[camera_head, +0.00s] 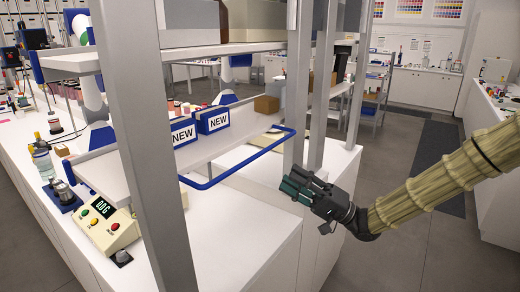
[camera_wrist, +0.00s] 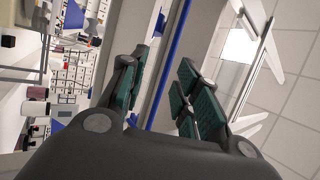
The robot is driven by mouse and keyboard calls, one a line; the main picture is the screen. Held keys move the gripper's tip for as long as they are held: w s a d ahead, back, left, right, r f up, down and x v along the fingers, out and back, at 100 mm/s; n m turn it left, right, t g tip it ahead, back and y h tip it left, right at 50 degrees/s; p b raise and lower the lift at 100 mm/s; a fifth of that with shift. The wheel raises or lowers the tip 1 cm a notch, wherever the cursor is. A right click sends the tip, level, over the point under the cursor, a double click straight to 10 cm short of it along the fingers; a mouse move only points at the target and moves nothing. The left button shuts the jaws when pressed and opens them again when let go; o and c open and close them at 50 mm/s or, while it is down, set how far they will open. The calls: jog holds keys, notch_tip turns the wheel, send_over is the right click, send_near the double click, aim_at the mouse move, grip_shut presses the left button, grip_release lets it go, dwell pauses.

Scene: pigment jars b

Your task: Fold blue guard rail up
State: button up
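The blue guard rail (camera_head: 245,163) is a U-shaped bar that sticks out roughly level from the front of a white shelf (camera_head: 150,162). My gripper (camera_head: 291,184) is to the right of the rail and lower in the head view, apart from it in the picture. In the wrist view my gripper (camera_wrist: 166,85) has its green-padded fingers spread, with nothing held between them. The blue rail (camera_wrist: 170,62) runs as a long bar through the gap between the fingers, seemingly beyond them. Its exact distance from the fingertips is hard to tell.
Blue boxes marked NEW (camera_head: 184,132) stand on the shelf behind the rail. Grey uprights (camera_head: 140,140) frame the shelf. A scale with a green display (camera_head: 103,222) stands on the white counter (camera_head: 245,225) below. The floor beside my arm is clear.

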aim_at(260, 154)
jog(key=shift+n+g, duration=0.4)
jog(key=shift+g, duration=0.2)
jog(key=p+x, duration=0.1)
jog(key=x, duration=0.2)
jog(key=r+p+x, duration=0.1)
jog(key=x, duration=0.3)
jog(key=d+p+x, duration=0.1)
jog(key=p+x, duration=0.1)
jog(key=x, duration=0.2)
jog(key=shift+s+a+r, duration=0.15)
jog(key=shift+s+r, duration=0.1)
jog(key=shift+r, duration=0.25)
grip_shut()
